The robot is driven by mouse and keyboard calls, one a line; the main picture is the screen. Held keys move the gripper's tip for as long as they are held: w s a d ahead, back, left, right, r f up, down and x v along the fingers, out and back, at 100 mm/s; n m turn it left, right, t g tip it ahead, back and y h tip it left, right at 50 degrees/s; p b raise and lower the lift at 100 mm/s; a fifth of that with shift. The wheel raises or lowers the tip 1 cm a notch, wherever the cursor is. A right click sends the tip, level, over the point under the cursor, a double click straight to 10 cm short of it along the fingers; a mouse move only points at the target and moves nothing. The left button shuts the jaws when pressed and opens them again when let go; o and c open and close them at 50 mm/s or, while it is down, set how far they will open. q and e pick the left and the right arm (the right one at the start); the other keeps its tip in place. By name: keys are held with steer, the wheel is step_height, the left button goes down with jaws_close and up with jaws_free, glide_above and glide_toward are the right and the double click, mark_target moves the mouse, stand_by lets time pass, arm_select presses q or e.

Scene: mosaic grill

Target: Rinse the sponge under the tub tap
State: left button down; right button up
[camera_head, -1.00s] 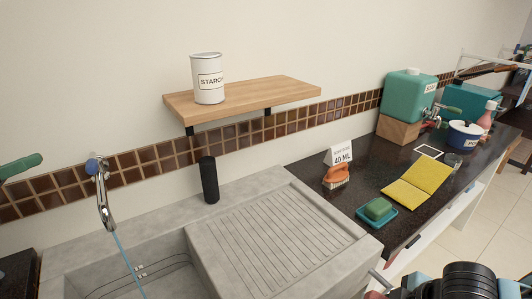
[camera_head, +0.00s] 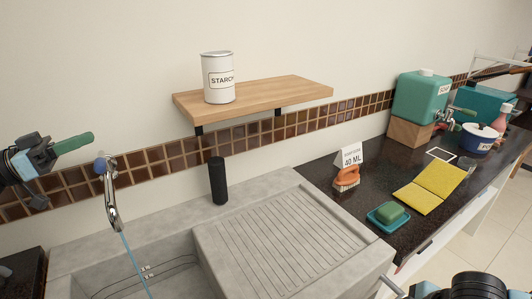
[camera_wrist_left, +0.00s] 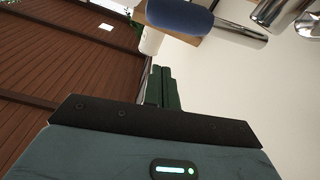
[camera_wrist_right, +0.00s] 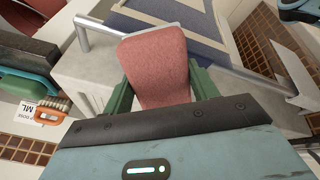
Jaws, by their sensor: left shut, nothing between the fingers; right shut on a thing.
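The chrome tub tap (camera_head: 112,205) has a blue handle (camera_head: 101,164), and a thin blue stream (camera_head: 134,265) runs from it into the grey tub (camera_head: 80,252). My left gripper (camera_head: 90,137) is shut and empty, just up and left of the handle. In the left wrist view its green fingers (camera_wrist_left: 163,75) are together, with the blue handle (camera_wrist_left: 180,15) beyond them. My right gripper (camera_wrist_right: 157,85) is shut on the pinkish-red sponge (camera_wrist_right: 157,60). In the head view the sponge is out of frame, and only part of my right arm shows at bottom right.
A dark cylinder (camera_head: 218,181) stands on the tub's back ledge beside the ribbed drainboard (camera_head: 290,240). A shelf (camera_head: 270,95) holds a starch can (camera_head: 218,78). The counter holds a brush (camera_head: 346,178), green soap (camera_head: 390,211), yellow cloth (camera_head: 432,188) and soap dispenser (camera_head: 420,98).

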mark_target(101, 161)
steer(key=shift+g, duration=0.4)
steer(key=f+b, duration=0.1)
steer(key=f, duration=0.1)
steer(key=s+f+b, duration=0.1)
steer(key=f, duration=0.2)
steer(key=shift+s+f, duration=0.1)
steer(key=shift+f, duration=0.15)
arm_select(q)
steer(key=shift+s+d+f+b, duration=0.1)
steer(key=shift+d+f+b, duration=0.15)
steer(key=shift+f, duration=0.7)
steer(key=shift+s+d+f+b, duration=0.1)
steer(key=shift+f+b, duration=0.2)
steer(key=shift+f, duration=0.65)
arm_select(e)
steer(key=shift+s+f, duration=0.15)
steer(key=shift+f, duration=0.6)
